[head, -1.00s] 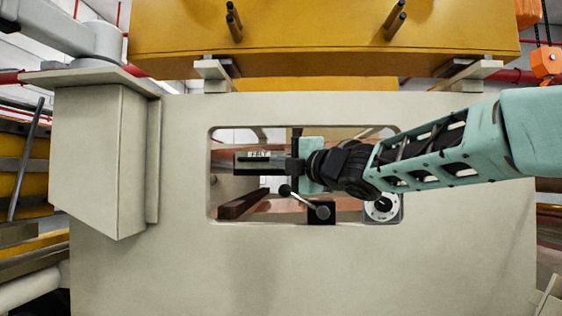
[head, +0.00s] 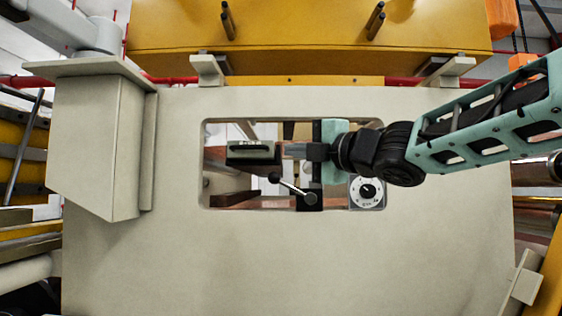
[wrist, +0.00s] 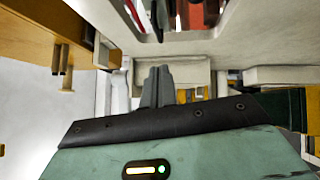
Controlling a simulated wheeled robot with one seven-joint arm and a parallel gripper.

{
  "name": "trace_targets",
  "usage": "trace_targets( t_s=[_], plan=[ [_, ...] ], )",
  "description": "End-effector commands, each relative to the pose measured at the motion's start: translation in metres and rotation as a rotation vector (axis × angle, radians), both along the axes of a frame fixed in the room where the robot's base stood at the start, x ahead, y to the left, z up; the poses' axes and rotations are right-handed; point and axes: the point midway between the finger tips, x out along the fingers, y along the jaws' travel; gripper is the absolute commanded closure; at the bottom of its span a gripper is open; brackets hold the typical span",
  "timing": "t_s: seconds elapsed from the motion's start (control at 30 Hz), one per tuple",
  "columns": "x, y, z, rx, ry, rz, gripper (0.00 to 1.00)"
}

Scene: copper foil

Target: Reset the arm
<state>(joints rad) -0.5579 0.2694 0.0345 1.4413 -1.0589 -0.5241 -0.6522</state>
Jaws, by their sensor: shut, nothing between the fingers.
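My gripper (head: 312,151) is shut and empty, with its short grey fingers pointing left in front of the window opening of the big cream machine panel (head: 290,260). Its teal body and black wrist joint come in from the right. In the wrist view the fingers (wrist: 157,87) lie together, with nothing held. A small dark box with a pale label (head: 252,152) sits just left of the fingertips in the head view. I cannot tell how far behind or before them it is.
A ball-ended lever (head: 293,187) stands below the gripper in the opening. A white dial (head: 368,192) is to its right, below my wrist. A cream box (head: 95,145) juts out at left. A yellow beam (head: 300,40) with dark pegs spans the top.

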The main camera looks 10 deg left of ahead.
Motion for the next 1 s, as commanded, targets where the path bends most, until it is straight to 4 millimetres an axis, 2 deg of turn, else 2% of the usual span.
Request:
trace_targets(
  t_s=[0.13,0.43,0.53,0.57,0.63,0.77,0.8,0.87,0.9,1.0],
  plan=[
    [-0.008,-0.013,-0.003,0.0,-0.002,0.001,1.0],
    [-0.01,-0.016,-0.003,0.0,0.002,0.0,1.0],
    [-0.007,-0.024,-0.027,0.026,0.132,-0.054,1.0],
    [-0.007,-0.028,-0.04,0.038,0.196,-0.081,1.0],
    [-0.008,-0.04,-0.078,0.067,0.377,-0.16,1.0],
    [-0.026,-0.069,-0.165,0.107,0.746,-0.341,1.0],
    [-0.036,-0.079,-0.191,0.112,0.849,-0.396,1.0],
    [-0.054,-0.093,-0.228,0.116,0.993,-0.48,1.0],
    [-0.067,-0.104,-0.252,0.116,1.084,-0.538,1.0],
    [-0.106,-0.13,-0.308,0.108,1.297,-0.684,1.0]
  ],
)
